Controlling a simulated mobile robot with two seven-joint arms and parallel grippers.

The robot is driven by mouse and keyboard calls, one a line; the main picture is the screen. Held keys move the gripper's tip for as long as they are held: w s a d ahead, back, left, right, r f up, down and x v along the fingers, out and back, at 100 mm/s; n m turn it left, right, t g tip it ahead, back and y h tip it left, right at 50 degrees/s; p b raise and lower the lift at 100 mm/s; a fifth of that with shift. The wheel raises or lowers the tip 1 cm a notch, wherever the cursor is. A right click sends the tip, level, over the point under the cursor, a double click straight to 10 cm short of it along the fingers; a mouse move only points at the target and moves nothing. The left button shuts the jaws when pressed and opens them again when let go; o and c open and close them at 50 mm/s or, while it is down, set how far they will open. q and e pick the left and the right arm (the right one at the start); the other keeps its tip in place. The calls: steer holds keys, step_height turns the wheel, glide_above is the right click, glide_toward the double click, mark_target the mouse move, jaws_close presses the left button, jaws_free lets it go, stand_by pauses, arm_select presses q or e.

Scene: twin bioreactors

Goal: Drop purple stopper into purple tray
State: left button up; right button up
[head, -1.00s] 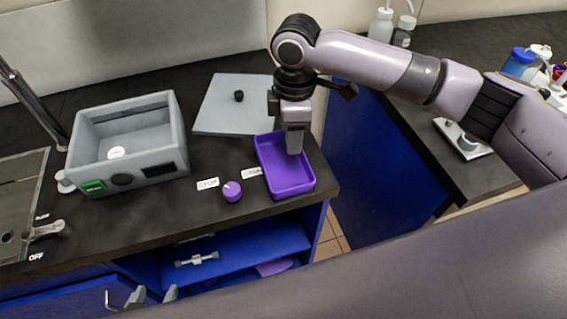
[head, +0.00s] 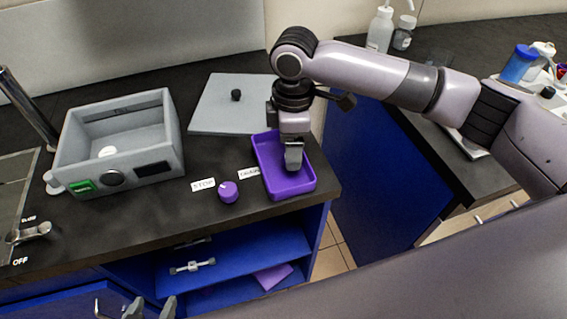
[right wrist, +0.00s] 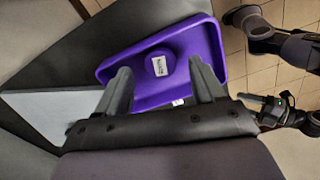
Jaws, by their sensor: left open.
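The purple tray (head: 262,172) lies on the dark counter near its right corner; its rim also shows in the right wrist view (right wrist: 216,38). The purple stopper (right wrist: 160,62), round with a white label, lies inside the tray in the right wrist view. It is hidden by my right gripper in the head view. My right gripper (head: 293,165) points down over the tray. Its fingers (right wrist: 163,85) are spread, with a gap on each side of the stopper. My left gripper (head: 151,308) is open and empty at the bottom edge of the head view, low in front of the counter.
A purple knob (head: 228,192) sits on the counter left of the tray, beside small labels. A grey box (head: 118,145) with a green switch stands further left. A grey plate (head: 232,112) with a black knob lies behind the tray. Open blue shelves (head: 235,260) are below.

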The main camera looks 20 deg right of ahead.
step_height(320, 180, up, 7)
stand_by(0.5)
steer(key=shift+s, duration=0.1)
stand_by(0.3)
